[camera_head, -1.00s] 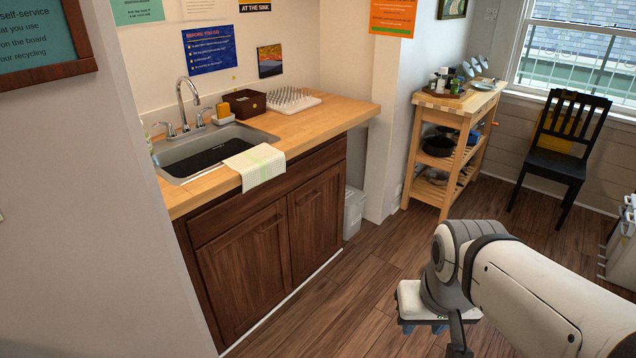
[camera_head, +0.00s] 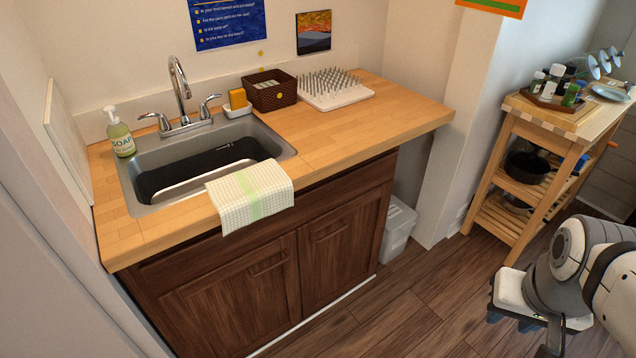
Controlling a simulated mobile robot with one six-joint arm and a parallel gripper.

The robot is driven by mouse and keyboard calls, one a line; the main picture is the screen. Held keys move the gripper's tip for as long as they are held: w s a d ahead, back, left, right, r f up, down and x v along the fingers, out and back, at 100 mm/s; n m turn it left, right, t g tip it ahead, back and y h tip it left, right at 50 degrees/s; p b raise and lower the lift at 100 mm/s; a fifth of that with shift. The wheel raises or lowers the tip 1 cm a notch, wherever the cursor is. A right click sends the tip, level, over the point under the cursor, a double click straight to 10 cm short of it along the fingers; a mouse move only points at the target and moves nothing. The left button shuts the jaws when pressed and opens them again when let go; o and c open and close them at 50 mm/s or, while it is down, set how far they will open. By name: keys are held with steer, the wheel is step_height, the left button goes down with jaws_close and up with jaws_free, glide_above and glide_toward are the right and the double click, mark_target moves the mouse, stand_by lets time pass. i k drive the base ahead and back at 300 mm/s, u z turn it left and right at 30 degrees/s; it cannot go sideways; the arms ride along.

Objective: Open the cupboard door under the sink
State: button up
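The cupboard under the sink (camera_head: 152,172) is dark brown wood with two doors. The left door (camera_head: 235,305) and the right door (camera_head: 342,245) are both shut. Each seems to have a handle of similar dark colour near its top. My gripper (camera_head: 520,322) is at the lower right, in front of the cupboard and well to its right, over the floor and apart from it. Its fingers are small and partly hidden, so I cannot tell if it is open or shut. I see nothing held.
A checked towel (camera_head: 250,195) hangs over the counter's front edge (camera_head: 345,145) above the left door. A grey bin (camera_head: 397,228) stands right of the cupboard. A wooden cart (camera_head: 510,185) stands further right. Wooden floor (camera_head: 400,310) before the cupboard is clear.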

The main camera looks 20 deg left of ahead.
mark_target(242, 303)
steer(key=u, duration=0.25)
steer(key=i, duration=0.65)
steer(key=u, duration=0.5)
steer(key=k, duration=0.8)
steer(key=u, duration=0.2)
steer(key=i, duration=0.8)
steer(key=z, duration=0.05)
